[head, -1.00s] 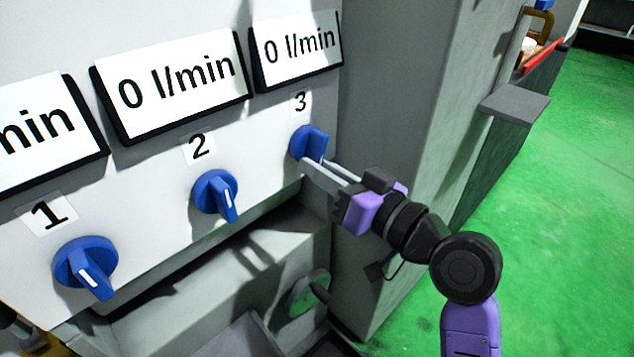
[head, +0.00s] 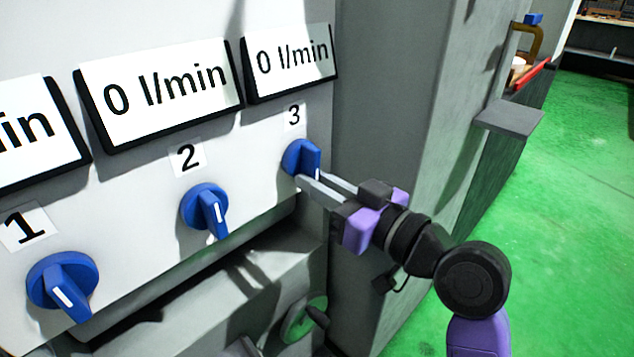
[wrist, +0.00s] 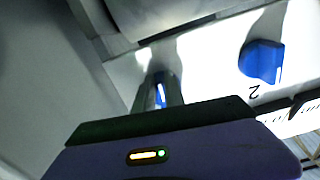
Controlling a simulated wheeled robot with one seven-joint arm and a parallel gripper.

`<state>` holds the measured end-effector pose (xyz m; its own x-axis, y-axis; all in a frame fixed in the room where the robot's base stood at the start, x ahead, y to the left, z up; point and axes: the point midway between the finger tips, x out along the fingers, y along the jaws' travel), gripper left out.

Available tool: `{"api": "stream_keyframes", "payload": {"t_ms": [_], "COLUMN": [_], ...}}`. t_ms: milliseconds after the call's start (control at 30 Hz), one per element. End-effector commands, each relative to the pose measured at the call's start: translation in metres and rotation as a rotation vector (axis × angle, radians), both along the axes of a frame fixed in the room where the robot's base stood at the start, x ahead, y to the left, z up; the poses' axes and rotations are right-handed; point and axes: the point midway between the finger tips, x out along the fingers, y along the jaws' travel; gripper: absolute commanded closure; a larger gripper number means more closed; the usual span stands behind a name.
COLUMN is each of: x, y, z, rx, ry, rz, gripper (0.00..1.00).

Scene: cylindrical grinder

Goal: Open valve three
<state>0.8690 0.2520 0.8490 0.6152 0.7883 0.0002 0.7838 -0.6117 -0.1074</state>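Valve three is a blue round knob (head: 300,157) with a raised handle and white mark, on the white panel under the label 3 (head: 294,115). Its mark points roughly downward, like that of valve two. The display above it (head: 292,56) reads 0 l/min. My gripper (head: 312,183) reaches it from the lower right, with its two fingers apart. In the wrist view the knob's handle (wrist: 160,95) shows between the fingertips, one on each side. I cannot tell whether the fingers touch the handle.
Valve two (head: 205,210) and valve one (head: 62,287) are similar blue knobs to the left. A grey machine wall (head: 395,120) stands close on the right. A handwheel (head: 303,318) sits below the panel. Green floor (head: 570,230) is open at the far right.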

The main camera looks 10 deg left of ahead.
Motion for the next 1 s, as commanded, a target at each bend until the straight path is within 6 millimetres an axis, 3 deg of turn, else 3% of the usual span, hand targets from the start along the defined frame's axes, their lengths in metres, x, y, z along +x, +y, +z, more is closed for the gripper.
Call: {"api": "stream_keyframes", "payload": {"t_ms": [33,100,467,1000], "x": [0.0,0.0,-0.001,-0.045], "y": [0.0,0.0,-0.002,-0.058], "z": [-0.003,-0.002,0.0,-0.001], "rx": [-0.003,-0.003,0.0,-0.001], "ry": [0.005,0.005,0.002,0.003], "rz": [0.001,0.001,0.0,-0.002], "gripper": [0.78,0.64,0.64,0.64]}}
